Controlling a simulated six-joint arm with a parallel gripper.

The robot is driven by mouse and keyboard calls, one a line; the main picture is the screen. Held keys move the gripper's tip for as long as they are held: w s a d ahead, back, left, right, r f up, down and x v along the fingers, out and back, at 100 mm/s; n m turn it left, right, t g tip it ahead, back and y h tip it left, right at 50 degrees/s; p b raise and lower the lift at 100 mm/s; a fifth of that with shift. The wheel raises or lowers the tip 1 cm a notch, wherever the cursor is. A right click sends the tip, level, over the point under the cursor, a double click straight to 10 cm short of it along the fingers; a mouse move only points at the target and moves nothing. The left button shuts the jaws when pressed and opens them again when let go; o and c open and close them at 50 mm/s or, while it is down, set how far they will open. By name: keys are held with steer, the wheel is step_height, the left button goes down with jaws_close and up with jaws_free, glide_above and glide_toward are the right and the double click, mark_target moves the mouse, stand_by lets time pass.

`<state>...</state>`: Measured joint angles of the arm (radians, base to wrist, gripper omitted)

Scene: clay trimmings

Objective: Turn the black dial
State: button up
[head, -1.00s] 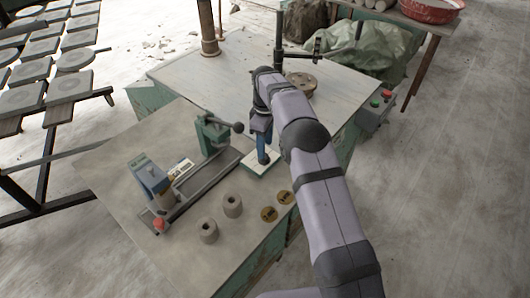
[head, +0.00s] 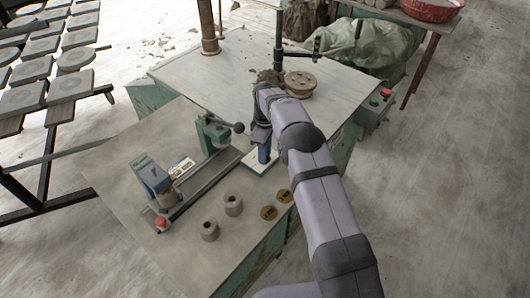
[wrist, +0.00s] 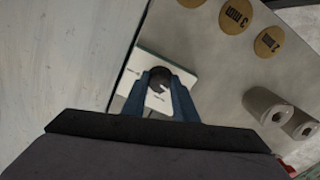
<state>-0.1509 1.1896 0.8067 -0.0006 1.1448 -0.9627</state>
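The black dial (wrist: 160,75) is a small dark round knob with a pale mark, standing on a white plate (wrist: 184,77) with small printed markings. In the wrist view my gripper (wrist: 159,82) has one blue finger on each side of the dial, with both fingertips against it. In the head view my gripper (head: 264,157) points down at the white plate (head: 252,167), and it hides the dial there.
A green clamp with a black ball lever (head: 239,127) stands left of the plate. A blue device (head: 152,178) with a red knob (head: 161,222) is further left. A round wooden disc (head: 301,84) sits on the table behind.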

steer(key=shift+m, duration=0.3)
steer(key=m+b, duration=0.1)
steer(key=m, duration=0.3)
steer(key=shift+b, duration=0.35)
steer(key=m, duration=0.5)
steer(key=shift+a+r, duration=0.1)
stand_by(0.4)
steer(key=o, duration=1.1)
steer(key=shift+c, duration=0.2)
steer(key=shift+b, duration=0.3)
